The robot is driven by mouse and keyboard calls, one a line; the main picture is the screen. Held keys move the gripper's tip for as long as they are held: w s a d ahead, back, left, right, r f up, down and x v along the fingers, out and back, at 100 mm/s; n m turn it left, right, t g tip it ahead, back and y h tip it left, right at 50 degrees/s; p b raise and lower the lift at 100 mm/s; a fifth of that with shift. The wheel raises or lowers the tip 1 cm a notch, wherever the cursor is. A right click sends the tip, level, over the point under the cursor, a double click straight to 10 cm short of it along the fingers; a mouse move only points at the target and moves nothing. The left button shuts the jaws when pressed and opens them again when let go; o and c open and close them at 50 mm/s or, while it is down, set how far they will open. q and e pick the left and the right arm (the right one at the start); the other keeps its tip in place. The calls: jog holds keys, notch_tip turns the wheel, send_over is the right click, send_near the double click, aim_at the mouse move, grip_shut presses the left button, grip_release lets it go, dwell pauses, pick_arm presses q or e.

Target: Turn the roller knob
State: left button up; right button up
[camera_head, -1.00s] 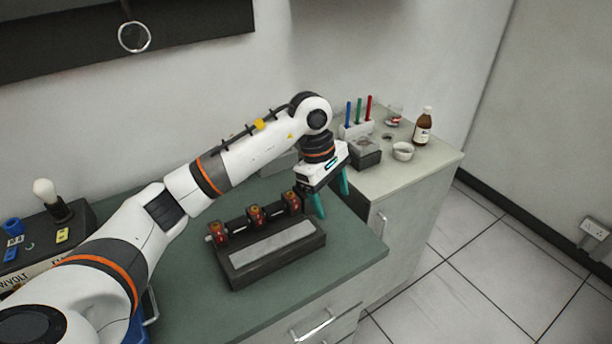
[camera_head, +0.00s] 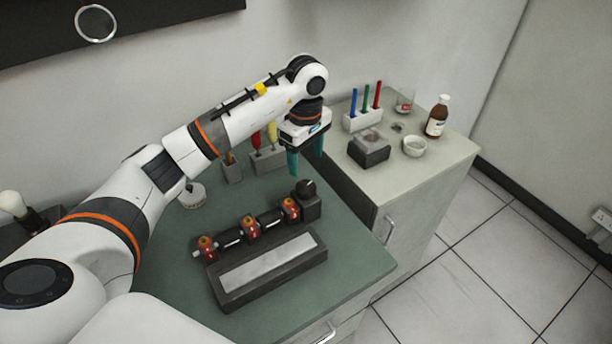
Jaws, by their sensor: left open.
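The roller device (camera_head: 268,268) is a dark block with a pale strip, standing on the green counter. Red rollers (camera_head: 249,229) with yellowish tops run along its back side. A black roller knob (camera_head: 306,187) sits on a dark housing at the right end of the roller row. My left gripper (camera_head: 307,163) points down with its teal fingers apart and empty. In the picture it is just above the knob and apart from it; the exact gap is hard to tell. My right gripper is not in view.
Tool holders (camera_head: 267,160) stand behind my left arm by the wall. On the pale cabinet (camera_head: 450,158) at right are a pen holder (camera_head: 362,121), a brown bottle (camera_head: 437,117), a white bowl (camera_head: 415,146) and a dark box (camera_head: 369,149). The green counter (camera_head: 350,248) is clear right of the device.

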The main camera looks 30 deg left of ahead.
aim_at(306, 187)
pick_arm(q)
jog(key=f, duration=0.1)
jog(key=f+p, duration=0.1)
jog(key=f, duration=0.1)
jog(key=shift+s+f, duration=0.2)
jog(key=shift+f, duration=0.05)
jog(key=f, duration=0.1)
jog(key=f+p, duration=0.1)
jog(key=f, duration=0.2)
jog(key=shift+w+f+p, duration=0.1)
jog(key=shift+w+p, duration=0.15)
jog(key=shift+p, duration=0.05)
jog(key=shift+f, duration=0.65)
jog(key=shift+c, duration=0.9)
jog(key=c, duration=0.8)
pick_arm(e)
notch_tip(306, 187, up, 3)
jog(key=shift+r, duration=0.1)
